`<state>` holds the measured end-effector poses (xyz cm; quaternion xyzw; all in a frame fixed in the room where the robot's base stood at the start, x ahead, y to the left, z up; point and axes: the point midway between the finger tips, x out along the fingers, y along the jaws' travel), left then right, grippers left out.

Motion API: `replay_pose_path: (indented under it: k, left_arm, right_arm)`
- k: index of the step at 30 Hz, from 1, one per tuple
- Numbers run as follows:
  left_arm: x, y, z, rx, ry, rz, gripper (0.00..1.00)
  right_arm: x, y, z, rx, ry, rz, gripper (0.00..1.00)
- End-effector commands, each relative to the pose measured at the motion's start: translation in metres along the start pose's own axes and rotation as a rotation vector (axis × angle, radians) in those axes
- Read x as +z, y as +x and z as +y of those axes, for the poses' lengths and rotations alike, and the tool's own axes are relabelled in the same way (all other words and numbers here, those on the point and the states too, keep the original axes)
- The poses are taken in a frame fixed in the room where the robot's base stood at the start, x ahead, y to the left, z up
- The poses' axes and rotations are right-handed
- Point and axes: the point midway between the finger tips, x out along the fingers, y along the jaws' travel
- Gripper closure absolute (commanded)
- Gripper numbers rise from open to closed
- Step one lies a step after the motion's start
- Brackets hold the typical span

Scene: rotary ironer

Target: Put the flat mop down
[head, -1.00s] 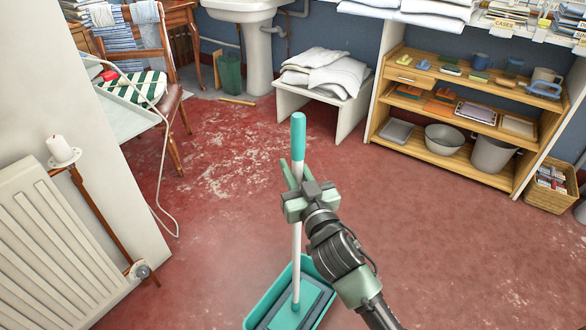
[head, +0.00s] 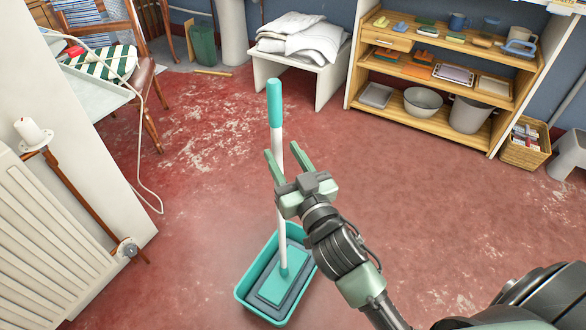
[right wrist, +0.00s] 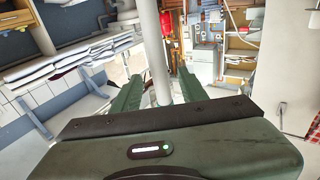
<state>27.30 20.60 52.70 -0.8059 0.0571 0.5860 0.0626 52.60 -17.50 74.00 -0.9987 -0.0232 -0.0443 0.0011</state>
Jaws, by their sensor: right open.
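The flat mop (head: 280,170) stands upright, with a white pole, a teal grip on top and a flat teal and grey head. Its head rests in a teal tub (head: 241,297) on the red floor. My right gripper (head: 288,160) is open, its two green fingers apart around or beside the pole, below the teal grip. In the right wrist view the pole (right wrist: 157,55) rises between the open fingers (right wrist: 158,92), with a gap to each side. My left gripper is not in view.
A white bench with folded linen (head: 300,40), a wooden shelf (head: 450,70) and a wicker basket (head: 525,145) stand at the back. The floor around the tub is mostly clear.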

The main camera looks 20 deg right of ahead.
Motion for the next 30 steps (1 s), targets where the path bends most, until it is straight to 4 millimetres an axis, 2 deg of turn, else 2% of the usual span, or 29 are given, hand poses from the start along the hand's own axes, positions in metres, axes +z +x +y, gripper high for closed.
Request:
replay_pose_path:
  k: [1, 6, 14, 17, 20, 23, 24, 26, 27, 30]
  left_arm:
    - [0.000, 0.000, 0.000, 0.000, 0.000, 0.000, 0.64]
    - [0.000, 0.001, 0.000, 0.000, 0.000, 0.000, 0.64]
    - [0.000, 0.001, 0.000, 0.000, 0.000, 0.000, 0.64]
    - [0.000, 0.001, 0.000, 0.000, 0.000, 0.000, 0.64]
    - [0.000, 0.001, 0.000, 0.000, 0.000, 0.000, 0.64]
    - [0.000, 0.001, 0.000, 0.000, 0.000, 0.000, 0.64]
    - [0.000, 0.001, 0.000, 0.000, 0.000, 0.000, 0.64]
    - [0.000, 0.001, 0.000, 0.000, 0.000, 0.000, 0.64]
    - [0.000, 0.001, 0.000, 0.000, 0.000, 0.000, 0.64]
    - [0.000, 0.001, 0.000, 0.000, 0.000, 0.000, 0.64]
  right_arm:
    - [0.002, -0.011, 0.000, 0.001, 0.003, -0.004, 0.57]
    - [0.002, -0.037, 0.000, 0.001, 0.002, -0.003, 0.57]
    - [0.000, -0.051, 0.000, 0.001, -0.001, -0.001, 0.57]
    - [0.007, -0.053, 0.005, 0.018, 0.000, -0.033, 0.57]
    - [0.032, -0.061, 0.019, 0.071, -0.004, -0.156, 0.57]
    - [0.076, -0.084, 0.037, 0.130, -0.013, -0.384, 0.57]
    - [0.096, -0.099, 0.041, 0.142, -0.020, -0.495, 0.57]
    - [0.124, -0.125, 0.043, 0.140, -0.030, -0.663, 0.57]
    - [0.140, -0.145, 0.043, 0.128, -0.039, -0.773, 0.57]
    - [0.169, -0.194, 0.036, 0.068, -0.062, -1.016, 0.57]
